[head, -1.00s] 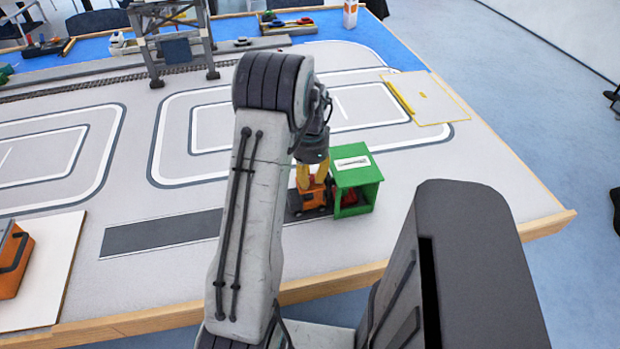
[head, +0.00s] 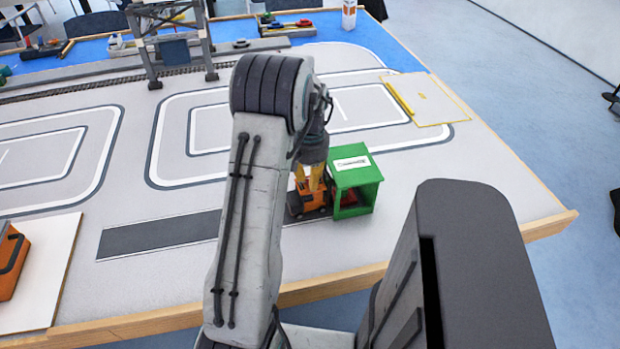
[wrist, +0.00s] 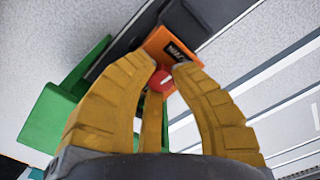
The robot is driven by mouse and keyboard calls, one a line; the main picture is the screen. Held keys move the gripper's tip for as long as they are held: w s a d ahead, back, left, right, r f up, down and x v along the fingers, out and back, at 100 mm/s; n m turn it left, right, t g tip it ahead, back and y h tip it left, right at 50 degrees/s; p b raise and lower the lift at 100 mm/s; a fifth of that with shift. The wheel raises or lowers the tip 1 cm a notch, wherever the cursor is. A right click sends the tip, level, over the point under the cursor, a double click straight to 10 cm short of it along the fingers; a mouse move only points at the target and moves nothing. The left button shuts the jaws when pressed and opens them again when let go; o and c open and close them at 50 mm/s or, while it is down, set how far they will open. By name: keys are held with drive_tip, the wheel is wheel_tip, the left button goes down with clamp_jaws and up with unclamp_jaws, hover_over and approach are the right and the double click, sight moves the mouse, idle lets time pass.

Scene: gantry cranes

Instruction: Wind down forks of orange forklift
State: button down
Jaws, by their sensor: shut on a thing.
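The orange forklift (head: 301,197) stands on the table at the left of a green open-fronted box (head: 355,183). In the wrist view the forklift (wrist: 165,45) shows its orange top with a dark label. My gripper (head: 316,178) points down over the forklift from above. In the wrist view its yellow fingers (wrist: 163,72) are closed around a small red knob (wrist: 161,80) beside the orange top. The fingers hide part of the knob. The forks are hidden from both views; only something red shows low inside the green box.
A dark strip (head: 160,235) runs along the table left of the forklift. A gantry crane (head: 172,45) stands at the back. A white board with an orange object (head: 12,262) lies at the left. The wooden table edge (head: 130,325) is near.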

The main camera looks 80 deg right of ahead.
drive_tip(key=shift+a+f+n, duration=0.1)
drive_tip(key=shift+a+n, duration=0.05)
drive_tip(key=shift+n, duration=0.45)
drive_tip(key=c, duration=1.1)
unclamp_jaws()
drive_tip(key=shift+o, duration=0.2)
drive_tip(key=shift+r, duration=0.2)
wheel_tip(320, 180, up, 12)
drive_tip(key=shift+f, duration=0.15)
